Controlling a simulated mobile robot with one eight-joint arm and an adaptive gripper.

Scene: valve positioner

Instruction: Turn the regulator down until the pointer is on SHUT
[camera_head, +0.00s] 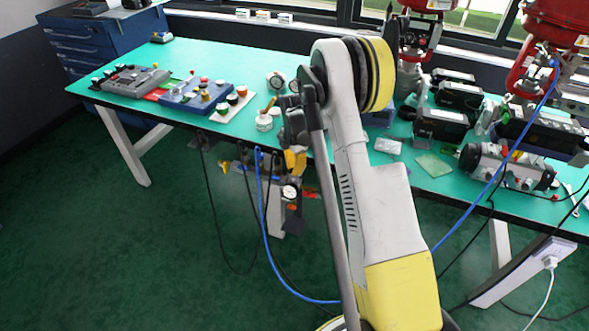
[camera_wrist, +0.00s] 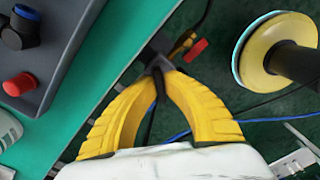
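What looks like the regulator, a dark body with a small round white gauge (camera_head: 290,191), hangs below the front edge of the green table in the head view. Its pointer and the SHUT mark are too small to read. My gripper (camera_head: 293,161) shows as yellow fingers just above the gauge, partly behind my arm. In the wrist view my gripper's yellow fingers (camera_wrist: 158,66) curve together and their dark tips meet. I see no clear object between them. A red handle (camera_wrist: 196,50) on a brass fitting is just beyond the tips, apart from them. The regulator's knob is not discernible.
The green table (camera_head: 232,72) carries control boxes with buttons (camera_head: 196,95) at left. Red actuators and black devices (camera_head: 441,124) stand at right. A blue hose (camera_head: 268,240) and black cables hang below the edge. The floor at left (camera_head: 110,255) is clear.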

